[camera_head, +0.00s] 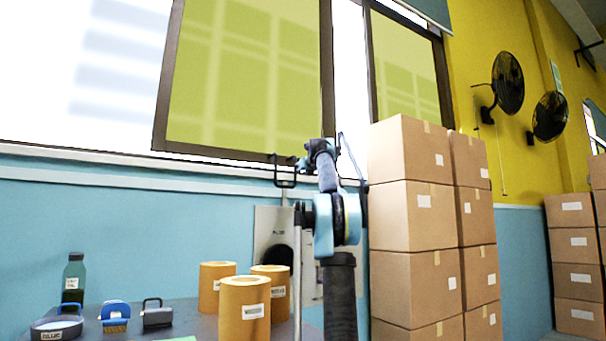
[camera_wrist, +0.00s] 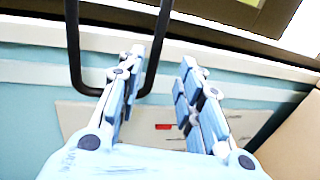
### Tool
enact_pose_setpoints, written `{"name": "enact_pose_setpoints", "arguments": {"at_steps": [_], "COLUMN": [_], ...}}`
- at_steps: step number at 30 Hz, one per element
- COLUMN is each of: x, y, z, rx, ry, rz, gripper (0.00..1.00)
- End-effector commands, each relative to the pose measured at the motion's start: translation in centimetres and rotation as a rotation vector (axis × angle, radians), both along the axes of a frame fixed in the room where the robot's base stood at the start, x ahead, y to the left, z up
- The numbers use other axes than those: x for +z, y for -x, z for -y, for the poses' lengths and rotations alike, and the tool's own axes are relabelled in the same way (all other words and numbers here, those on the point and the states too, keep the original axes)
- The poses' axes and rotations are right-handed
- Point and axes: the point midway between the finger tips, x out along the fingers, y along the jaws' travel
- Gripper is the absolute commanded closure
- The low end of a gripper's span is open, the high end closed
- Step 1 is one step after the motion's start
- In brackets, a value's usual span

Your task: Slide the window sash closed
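A window sash (camera_head: 245,75) with a dark frame and yellow-green pane stands mid-left in the head view. Bright white openings show on both sides of it. A black U-shaped handle (camera_head: 285,182) hangs at its lower right corner, and it also shows in the wrist view (camera_wrist: 73,45). My gripper (camera_head: 318,148) is beside and just right of the handle. In the wrist view my gripper (camera_wrist: 160,62) has its fingers apart. Contact cannot be told.
A second dark-framed pane (camera_head: 408,70) is at the right. Tall stacked cartons (camera_head: 412,205) stand close to the right of my arm. A table at lower left holds paper rolls (camera_head: 245,310), a bottle (camera_head: 74,278) and small items. The sill (camera_head: 120,163) runs below the window.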

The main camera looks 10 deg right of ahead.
Motion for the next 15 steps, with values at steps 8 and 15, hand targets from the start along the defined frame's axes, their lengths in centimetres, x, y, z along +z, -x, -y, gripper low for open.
{"name": "enact_pose_setpoints", "arguments": {"at_steps": [8,15], "x": [0.0,0.0], "y": [2.6,3.4], "z": [0.4,0.5], "rx": [-0.002,-0.001], "ry": [0.0,0.0], "rz": [0.0,0.0], "gripper": [0.67,0.67]}}
